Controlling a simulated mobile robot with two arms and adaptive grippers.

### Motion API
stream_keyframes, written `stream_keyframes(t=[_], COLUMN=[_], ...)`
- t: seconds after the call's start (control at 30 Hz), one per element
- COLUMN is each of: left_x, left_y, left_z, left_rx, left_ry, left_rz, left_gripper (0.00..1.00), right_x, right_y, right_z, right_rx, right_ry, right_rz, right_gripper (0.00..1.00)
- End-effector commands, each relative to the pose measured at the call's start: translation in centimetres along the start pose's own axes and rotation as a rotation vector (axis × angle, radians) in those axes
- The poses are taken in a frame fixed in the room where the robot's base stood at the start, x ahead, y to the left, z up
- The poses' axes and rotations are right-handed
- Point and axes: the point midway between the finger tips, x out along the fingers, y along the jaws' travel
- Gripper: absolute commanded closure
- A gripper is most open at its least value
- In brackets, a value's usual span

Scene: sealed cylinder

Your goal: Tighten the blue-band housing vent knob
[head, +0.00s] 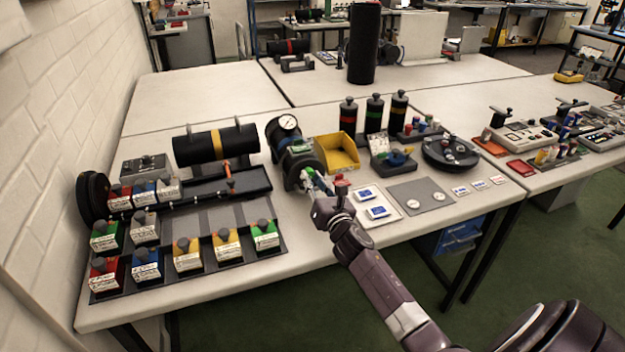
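My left gripper is not in view.
A yellow bin (337,154) stands just right of the housing. Left are a yellow-banded black cylinder (216,145), a long black tray (215,187) and several labelled coloured blocks. White square plates (378,207) and a grey mat (420,195) lie right, near the front edge.

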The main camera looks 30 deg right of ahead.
Motion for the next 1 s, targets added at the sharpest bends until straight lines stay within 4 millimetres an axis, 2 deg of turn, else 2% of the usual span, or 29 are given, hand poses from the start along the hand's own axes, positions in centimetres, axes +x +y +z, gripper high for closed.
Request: stream_keyframes(t=[0.03, 0.13, 0.57, 1.0], left_x=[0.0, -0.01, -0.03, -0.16], left_y=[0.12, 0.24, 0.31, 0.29], left_z=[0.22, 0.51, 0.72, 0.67], left_rx=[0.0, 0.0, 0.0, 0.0], left_ry=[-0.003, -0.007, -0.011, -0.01], left_rz=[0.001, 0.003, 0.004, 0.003], left_gripper=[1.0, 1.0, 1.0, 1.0], right_x=[-0.01, -0.02, -0.02, -0.01], right_y=[-0.01, -0.02, 0.0, 0.09], right_z=[0.0, 0.0, 0.02, 0.04], right_rx=[0.0, 0.0, 0.078, 0.442], right_ry=[0.0, 0.0, 0.0, 0.0], right_rz=[0.0, 0.0, 0.0, 0.0], right_gripper=[0.9, 1.0, 1.0, 1.0])
